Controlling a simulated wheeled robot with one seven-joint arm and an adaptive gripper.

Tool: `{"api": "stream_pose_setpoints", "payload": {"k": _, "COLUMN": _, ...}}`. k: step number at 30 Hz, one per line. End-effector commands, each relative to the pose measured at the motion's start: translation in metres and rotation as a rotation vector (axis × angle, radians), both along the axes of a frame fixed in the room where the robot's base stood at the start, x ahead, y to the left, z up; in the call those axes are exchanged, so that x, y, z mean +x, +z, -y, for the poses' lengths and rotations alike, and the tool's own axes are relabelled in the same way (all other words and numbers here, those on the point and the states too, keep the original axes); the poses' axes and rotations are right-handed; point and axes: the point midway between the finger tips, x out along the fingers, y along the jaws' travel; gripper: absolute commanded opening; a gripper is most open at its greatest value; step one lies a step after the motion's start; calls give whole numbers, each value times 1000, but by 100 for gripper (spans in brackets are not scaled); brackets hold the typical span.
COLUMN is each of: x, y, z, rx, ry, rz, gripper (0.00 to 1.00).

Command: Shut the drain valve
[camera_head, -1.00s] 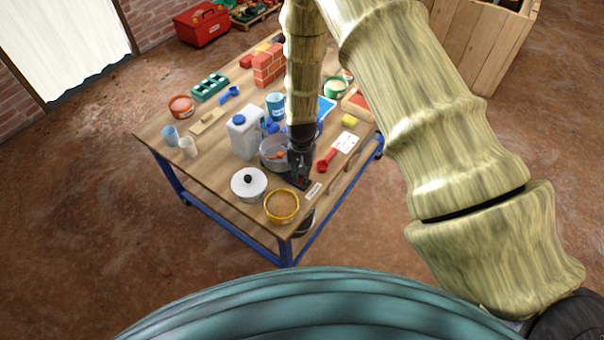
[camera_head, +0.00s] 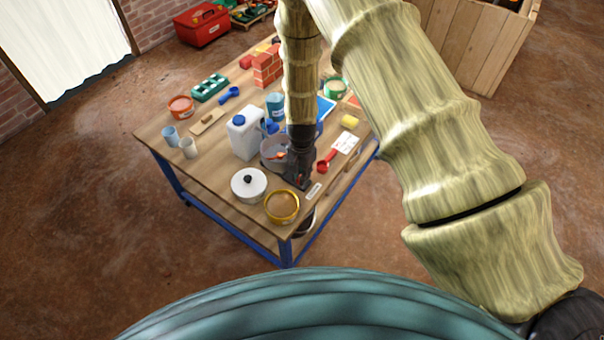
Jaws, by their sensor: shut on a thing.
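A grey metal pot (camera_head: 270,154) with orange pieces inside stands near the front of the wooden table. My gripper (camera_head: 298,181) points down close against the pot's right front side, low over the table. It is shut on a small part there, with a bit of red showing between the dark fingers. This seems to be the drain valve's handle, but the fingers hide most of it. The valve's body and its exact angle cannot be made out.
A white lidded pot (camera_head: 248,184) and a yellow-rimmed round sieve (camera_head: 281,206) stand close in front. A white jug (camera_head: 245,134) is behind left. A red scoop (camera_head: 327,163) and a white card (camera_head: 345,143) lie to the right.

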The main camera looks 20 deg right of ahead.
Motion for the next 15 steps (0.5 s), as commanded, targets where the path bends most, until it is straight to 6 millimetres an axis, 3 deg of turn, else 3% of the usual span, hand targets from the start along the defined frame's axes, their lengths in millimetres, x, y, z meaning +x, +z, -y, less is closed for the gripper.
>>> {"api": "stream_pose_setpoints", "payload": {"k": 5, "x": 3, "y": 1, "z": 1, "rx": -1, "ry": -2, "rz": 6, "gripper": 0}}
{"api": "stream_pose_setpoints", "payload": {"k": 6, "x": 3, "y": 1, "z": 0, "rx": -1, "ry": -2, "rz": 6, "gripper": 22}}
{"api": "stream_pose_setpoints", "payload": {"k": 9, "x": 2, "y": 1, "z": 0, "rx": 0, "ry": -1, "rz": 5, "gripper": 37}}
{"api": "stream_pose_setpoints", "payload": {"k": 15, "x": 1, "y": 1, "z": 0, "rx": 0, "ry": 0, "rz": 3, "gripper": 37}}
